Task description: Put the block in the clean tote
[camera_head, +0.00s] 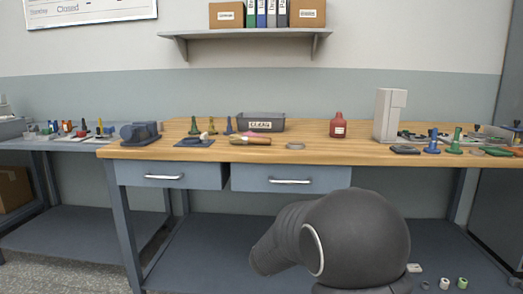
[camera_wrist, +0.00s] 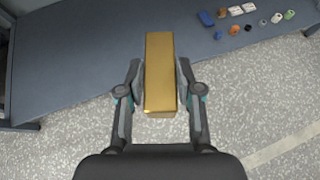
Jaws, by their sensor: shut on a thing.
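My gripper (camera_wrist: 160,82) is shut on a gold-brown, metallic-looking rectangular block (camera_wrist: 160,58) in the wrist view, with one finger on each long side. The block points away from the palm, and blue-grey shelf and speckled floor show beyond it. The gripper and block are not visible in the head view. The clean tote (camera_head: 261,123), a dark grey bin with a white label reading "CLEAN", stands toward the back of the wooden bench, left of the red bottle. Its inside is mostly hidden by its front wall.
The wooden bench (camera_head: 250,153) holds a dark machine (camera_head: 139,133), several small cones, a brown-handled tool (camera_head: 250,141), a grey ring (camera_head: 295,146), a red bottle (camera_head: 338,126) and a white box (camera_head: 388,115). Small loose parts lie on the lower shelf (camera_wrist: 80,55). Bench right of the ring is fairly clear.

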